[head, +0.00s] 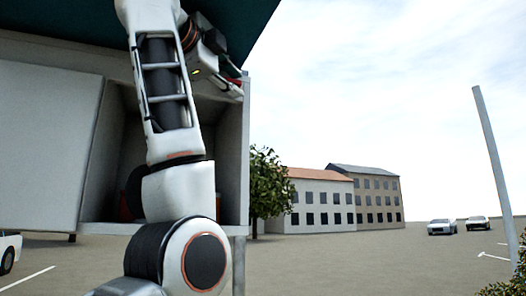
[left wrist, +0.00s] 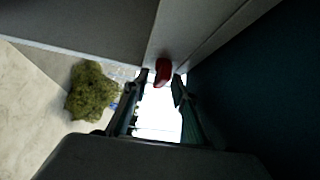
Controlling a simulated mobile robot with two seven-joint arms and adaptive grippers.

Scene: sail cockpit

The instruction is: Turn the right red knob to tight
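A red knob (left wrist: 163,72) sits on the edge of a pale panel in the left wrist view, at the far end of my left gripper (left wrist: 159,83). The two fingers are apart, one on each side of the knob's line. I cannot tell whether either touches it. In the head view a small red patch (head: 236,82) shows beside my left gripper (head: 232,88), at the upper right edge of the cabinet; the gripper partly hides it. My right gripper is in neither view.
A grey cabinet (head: 50,145) with an open compartment stands behind my left arm, under a dark teal overhang (head: 245,22). A dark, partly reddish object inside is mostly hidden. To the right are open ground, a tree (head: 268,185), buildings (head: 320,203) and a leaning pole (head: 492,150).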

